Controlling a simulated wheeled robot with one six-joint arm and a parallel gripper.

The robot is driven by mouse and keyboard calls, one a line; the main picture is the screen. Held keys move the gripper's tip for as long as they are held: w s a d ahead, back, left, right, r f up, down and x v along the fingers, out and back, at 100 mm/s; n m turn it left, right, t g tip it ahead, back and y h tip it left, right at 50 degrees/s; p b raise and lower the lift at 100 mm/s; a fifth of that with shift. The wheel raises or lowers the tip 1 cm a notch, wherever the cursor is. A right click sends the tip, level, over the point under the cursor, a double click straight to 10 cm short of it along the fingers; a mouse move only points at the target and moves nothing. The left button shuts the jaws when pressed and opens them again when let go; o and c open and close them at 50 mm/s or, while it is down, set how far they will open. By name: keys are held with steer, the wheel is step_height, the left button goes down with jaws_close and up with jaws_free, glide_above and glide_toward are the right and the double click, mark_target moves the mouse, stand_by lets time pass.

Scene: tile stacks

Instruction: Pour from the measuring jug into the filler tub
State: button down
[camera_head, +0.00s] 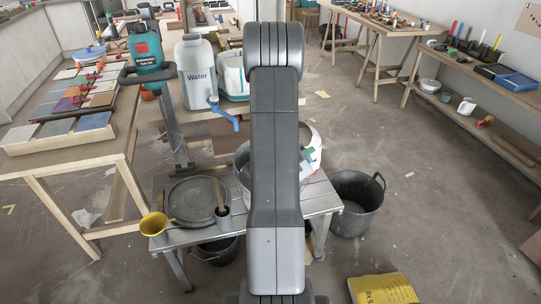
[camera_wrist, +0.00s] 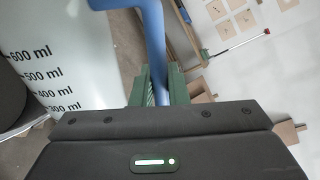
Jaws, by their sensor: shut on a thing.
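In the wrist view, the measuring jug (camera_wrist: 50,70) is a large pale vessel at the left, with dark marks from 300 ml to 600 ml. My gripper (camera_wrist: 160,88) has green fingers shut on the jug's blue handle (camera_wrist: 150,30). The jug's mouth and contents are out of view. In the head view, my arm hides the gripper and most of what is behind it. A white rounded container (camera_head: 312,140) with a coloured label shows partly beside my arm, over the low grey table. I cannot tell whether it is the filler tub.
A water container (camera_head: 194,70) with a blue tap is behind, on the left bench. The floor at right is mostly clear.

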steer(key=shift+w+a+r+n+g+p, duration=0.15)
steer(key=shift+w+a+r+n+p, duration=0.25)
steer(key=shift+p, duration=0.7)
steer(key=shift+w+a+r+n+g+p, duration=0.2)
steer(key=shift+w+n+p, duration=0.3)
steer(key=shift+p, duration=0.55)
steer(key=shift+w+a+r+n+h+p, duration=0.15)
steer(key=shift+w+a+n+h+p, duration=0.15)
steer(key=shift+w+a+n+p, duration=0.7)
steer(key=shift+w+a+r+n+g+p, duration=0.3)
steer(key=shift+w+a+r+p, duration=0.4)
steer(key=shift+p, duration=0.6)
